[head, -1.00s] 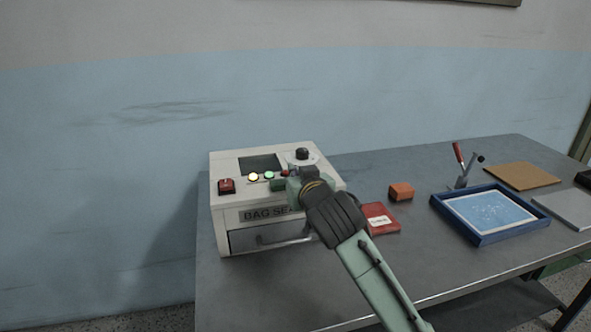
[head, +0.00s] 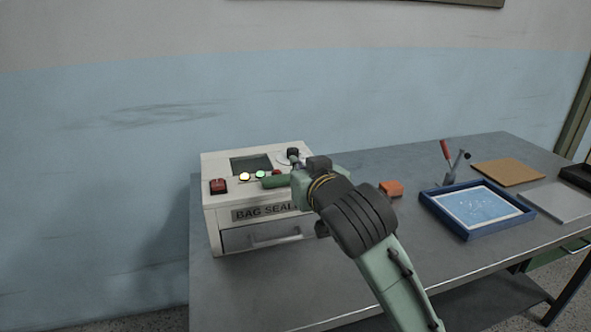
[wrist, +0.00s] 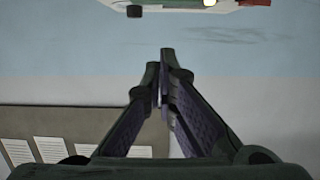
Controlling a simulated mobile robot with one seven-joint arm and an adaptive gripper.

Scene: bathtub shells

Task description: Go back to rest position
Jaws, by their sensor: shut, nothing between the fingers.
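My gripper (head: 268,182) is shut and empty. In the head view it is in front of the control panel of the white bag sealer (head: 212,222), and my arm hides part of the sealer's right side. The wrist view shows the finger pads (wrist: 166,70) together at their tips, with blue wall behind them. A strip of the sealer (wrist: 180,4) shows at the top of that view, which looks upside down. I cannot tell whether the gripper touches the panel.
The sealer has a red switch (head: 218,186), lit lamps and a dark knob. Right of my arm on the grey table (head: 400,270) are an orange block (head: 391,188), a blue tray (head: 476,235), a red-handled tool (head: 446,150) and a brown board (head: 508,172). The table front is clear.

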